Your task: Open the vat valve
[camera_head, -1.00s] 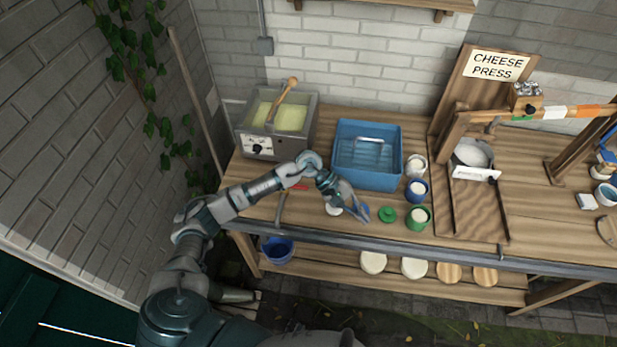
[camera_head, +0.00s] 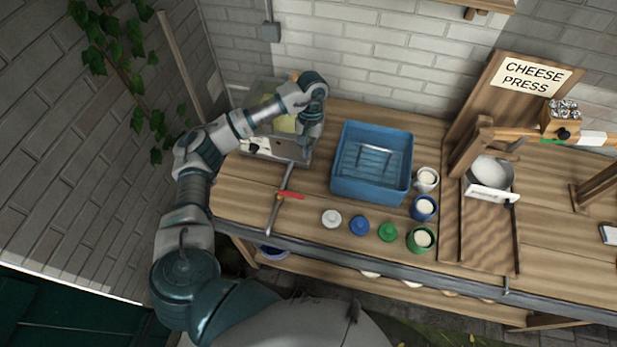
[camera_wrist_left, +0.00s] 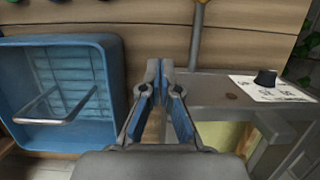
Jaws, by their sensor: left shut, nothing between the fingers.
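The vat (camera_head: 247,142) is a grey metal box with pale yellow contents at the back left of the table. My arm covers part of it. A thin metal outlet pipe (camera_head: 284,177) runs from its front towards the table's front edge. The valve's red handle (camera_head: 290,194) lies across the pipe, pointing right. In the left wrist view the pipe (camera_wrist_left: 195,45) runs up beyond the vat (camera_wrist_left: 215,90). My left gripper (camera_wrist_left: 160,66) is shut and empty, pointing down by the vat's right front corner, apart from the red handle. My right gripper is out of view.
A blue tub (camera_head: 371,197) stands right of the vat. White (camera_head: 332,218), blue (camera_head: 359,225) and green (camera_head: 387,231) lids lie along the front. Several small pots and the cheese press (camera_head: 488,235) are further right. The wood around the pipe is clear.

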